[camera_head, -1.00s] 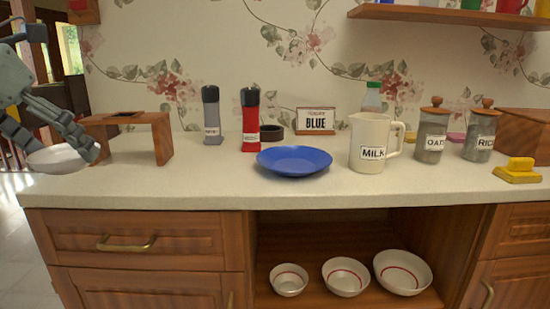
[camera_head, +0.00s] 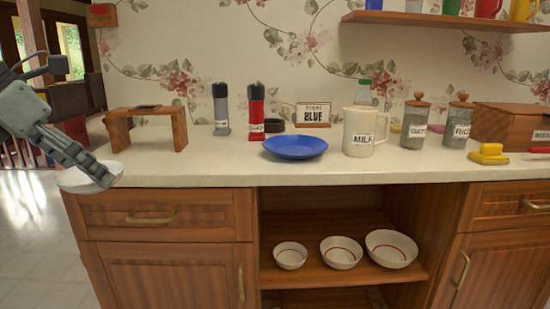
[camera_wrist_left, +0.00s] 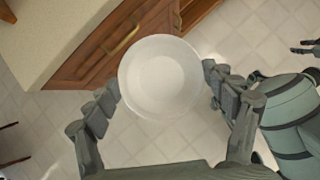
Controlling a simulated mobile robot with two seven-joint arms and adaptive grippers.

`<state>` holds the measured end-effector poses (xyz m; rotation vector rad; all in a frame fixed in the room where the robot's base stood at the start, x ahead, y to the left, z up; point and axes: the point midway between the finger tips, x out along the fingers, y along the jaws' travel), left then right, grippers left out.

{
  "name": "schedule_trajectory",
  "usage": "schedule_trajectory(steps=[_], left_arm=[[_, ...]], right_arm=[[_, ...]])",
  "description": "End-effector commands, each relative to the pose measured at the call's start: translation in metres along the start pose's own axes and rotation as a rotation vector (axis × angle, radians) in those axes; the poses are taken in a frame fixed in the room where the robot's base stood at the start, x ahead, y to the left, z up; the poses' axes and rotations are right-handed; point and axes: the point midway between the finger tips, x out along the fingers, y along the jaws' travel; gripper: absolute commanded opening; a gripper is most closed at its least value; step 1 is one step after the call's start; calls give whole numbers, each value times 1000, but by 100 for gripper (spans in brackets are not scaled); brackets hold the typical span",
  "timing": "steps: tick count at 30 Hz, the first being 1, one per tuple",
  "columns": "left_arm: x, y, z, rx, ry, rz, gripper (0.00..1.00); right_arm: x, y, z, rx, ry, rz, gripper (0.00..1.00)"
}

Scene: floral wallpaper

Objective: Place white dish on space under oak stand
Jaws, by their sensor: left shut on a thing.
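The white dish (camera_head: 78,178) is held in my left gripper (camera_head: 97,172), at the left front corner of the counter. In the left wrist view the round dish (camera_wrist_left: 160,75) lies between the two fingers, and floor and cabinet fronts show around it. The oak stand (camera_head: 178,112) is a wooden bridge-shaped stand at the left of the counter, to the right of and behind the dish. The space under the oak stand (camera_head: 146,142) looks empty. Part of my right gripper (camera_wrist_left: 304,46) shows at the right edge of the left wrist view; its opening is unclear.
A grey shaker (camera_head: 221,112) and a red shaker (camera_head: 256,110) stand right of the stand. A blue plate (camera_head: 295,147), a milk jug (camera_head: 359,132) and jars are farther right. Several bowls sit on the open shelf (camera_head: 310,265) below. The counter before the stand is clear.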

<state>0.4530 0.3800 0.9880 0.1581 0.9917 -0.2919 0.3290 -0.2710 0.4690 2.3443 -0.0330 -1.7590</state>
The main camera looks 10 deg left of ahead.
Motion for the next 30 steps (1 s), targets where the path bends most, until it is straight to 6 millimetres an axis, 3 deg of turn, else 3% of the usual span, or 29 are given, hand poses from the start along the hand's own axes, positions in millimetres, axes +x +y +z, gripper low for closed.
schedule_trajectory(steps=[8,14,24,30], left_arm=[[70,-28,6,456,-3,-309,54],[128,-65,5,919,-4,-604,54],[215,-136,-17,1777,8,-1148,54],[247,-162,-34,2169,11,-1397,54]], right_arm=[[5,-1,0,0,2,-3,40],[11,-3,4,-1,-8,-8,40],[22,-8,8,4,-15,-20,40],[27,-10,8,4,-16,-24,40]])
